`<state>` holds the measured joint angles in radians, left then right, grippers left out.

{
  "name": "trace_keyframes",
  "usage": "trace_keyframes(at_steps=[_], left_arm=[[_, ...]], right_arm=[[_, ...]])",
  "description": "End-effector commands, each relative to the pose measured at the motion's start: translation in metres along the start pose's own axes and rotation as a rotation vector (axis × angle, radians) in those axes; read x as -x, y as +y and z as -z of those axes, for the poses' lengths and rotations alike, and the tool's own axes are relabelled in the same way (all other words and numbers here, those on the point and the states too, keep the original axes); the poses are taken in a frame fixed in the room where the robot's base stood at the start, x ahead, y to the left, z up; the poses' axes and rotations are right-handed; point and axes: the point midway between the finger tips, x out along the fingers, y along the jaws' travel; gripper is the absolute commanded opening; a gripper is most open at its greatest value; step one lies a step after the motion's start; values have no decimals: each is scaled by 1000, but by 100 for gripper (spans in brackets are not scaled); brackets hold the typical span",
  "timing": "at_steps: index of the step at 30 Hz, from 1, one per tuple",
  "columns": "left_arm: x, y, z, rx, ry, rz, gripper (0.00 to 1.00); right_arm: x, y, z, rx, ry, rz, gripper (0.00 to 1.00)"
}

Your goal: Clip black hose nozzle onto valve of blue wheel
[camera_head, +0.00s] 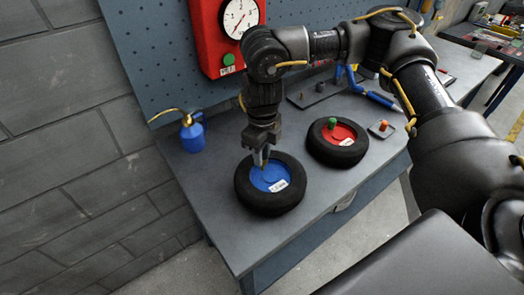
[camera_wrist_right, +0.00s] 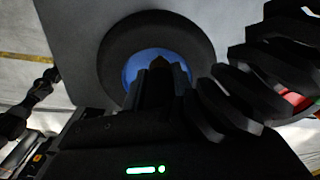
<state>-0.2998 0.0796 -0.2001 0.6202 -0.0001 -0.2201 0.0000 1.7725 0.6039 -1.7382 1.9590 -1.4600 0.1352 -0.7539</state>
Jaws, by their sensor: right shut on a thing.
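The blue wheel (camera_head: 271,185) is a black tyre with a blue hub and a white label, lying flat on the bench. My right gripper (camera_head: 261,160) points down over the hub, near its back-left part. It is shut on a small dark piece (camera_wrist_right: 159,66), apparently the black hose nozzle, mostly hidden between the fingers. The blue hub (camera_wrist_right: 140,68) shows behind the fingertips in the right wrist view. The valve is hidden or too small to tell, and I cannot tell whether the piece touches it. My left gripper is not in view.
A red wheel (camera_head: 338,138) with a green cap (camera_head: 332,123) lies to the right. A small tray with an orange cap (camera_head: 383,125) is beside it. A blue oil can (camera_head: 193,135) stands at left. A red gauge box (camera_head: 228,35) hangs on the pegboard. The front-left bench is clear.

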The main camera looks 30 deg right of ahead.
Motion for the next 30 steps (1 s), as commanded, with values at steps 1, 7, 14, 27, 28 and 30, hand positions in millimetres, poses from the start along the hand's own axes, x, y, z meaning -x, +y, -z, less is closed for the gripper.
trace_keyframes(at_steps=[1, 7, 14, 27, 28, 30], left_arm=[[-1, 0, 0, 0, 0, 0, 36], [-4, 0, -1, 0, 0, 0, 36], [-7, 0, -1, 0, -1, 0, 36], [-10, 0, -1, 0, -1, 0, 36], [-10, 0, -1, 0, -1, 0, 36], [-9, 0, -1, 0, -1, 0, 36]], right_arm=[[-2, 0, 0, 0, 0, 0, 1], [-7, 0, 0, 0, -1, 0, 1], [-13, 0, 0, 0, -1, 0, 1], [-17, 0, 0, 0, -2, 0, 1], [-17, 0, 0, 0, -2, 0, 30], [-17, 0, 0, 0, -2, 0, 40]])
